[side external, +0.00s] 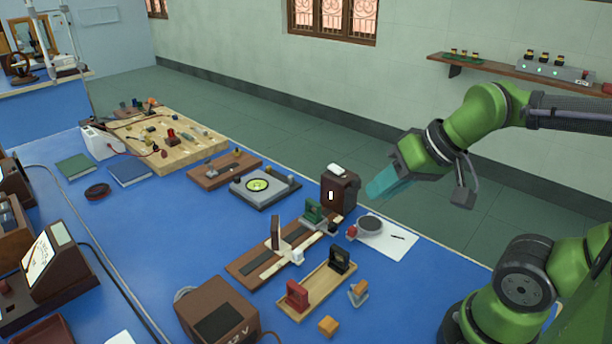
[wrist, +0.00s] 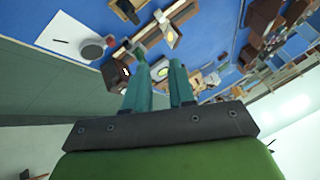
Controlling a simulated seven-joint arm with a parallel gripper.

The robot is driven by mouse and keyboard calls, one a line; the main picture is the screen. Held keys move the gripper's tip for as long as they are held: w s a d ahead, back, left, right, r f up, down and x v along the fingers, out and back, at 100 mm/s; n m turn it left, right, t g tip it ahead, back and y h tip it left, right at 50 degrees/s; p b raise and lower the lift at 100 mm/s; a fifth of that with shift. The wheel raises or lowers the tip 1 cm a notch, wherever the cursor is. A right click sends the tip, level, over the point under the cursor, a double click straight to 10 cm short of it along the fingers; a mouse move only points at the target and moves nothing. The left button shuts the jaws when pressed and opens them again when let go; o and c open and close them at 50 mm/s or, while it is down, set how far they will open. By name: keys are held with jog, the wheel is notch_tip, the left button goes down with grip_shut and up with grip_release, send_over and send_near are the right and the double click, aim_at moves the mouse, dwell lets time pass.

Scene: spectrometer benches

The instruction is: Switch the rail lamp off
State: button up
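The rail lamp appears to be the dark brown box (side external: 340,190) at the far end of the wooden rail (side external: 250,265). A bright white slit shows on its front, and a white piece (side external: 336,169) sits on its top. I cannot tell whether that piece is the switch. The lamp box also shows in the wrist view (wrist: 114,76), left of my fingers. My gripper (side external: 378,192) is in the air to the right of the lamp box, apart from it. In the wrist view its two teal fingers (wrist: 160,72) are spread with a gap and nothing between them.
A white sheet (side external: 395,240) with a round grey disc (side external: 370,224) lies right of the rail. A green holder (side external: 314,210) stands on the rail close to the lamp. A tray (side external: 318,290) with a red and a black block lies in front. A 12 V box (side external: 216,310) stands front left.

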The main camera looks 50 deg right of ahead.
aim_at(336, 168)
jog(key=o, duration=0.5)
jog(key=shift+m+g+h, duration=0.5)
jog(key=shift+m+h, duration=0.2)
jog(key=w+d, duration=0.2)
jog(key=d, duration=0.1)
jog(key=w+d, duration=0.1)
jog(key=shift+w+d+f, duration=0.25)
jog(key=shift+w, duration=0.1)
jog(key=shift+c, duration=0.2)
jog(key=w+d, duration=0.3)
jog(key=d, duration=0.1)
jog(key=w+d+n+g, duration=0.1)
jog(key=w+d, duration=0.2)
jog(key=d, duration=0.1)
jog(key=w+d+r+n, duration=0.1)
jog(key=w+d, duration=0.3)
jog(key=shift+w+d+r+g+h, duration=0.1)
jog(key=shift+g+h, duration=0.2)
jog(key=shift+h, duration=0.1)
jog(key=w+d+r+n, duration=0.2)
jog(key=w+n, duration=0.1)
jog(key=n, duration=0.1)
jog(key=x, duration=1.1)
jog(key=a+x, duration=0.1)
jog(key=x, duration=0.4)
jog(key=shift+w+d+f, duration=0.1)
jog(key=shift+w+f, duration=0.05)
jog(key=shift+w, duration=0.05)
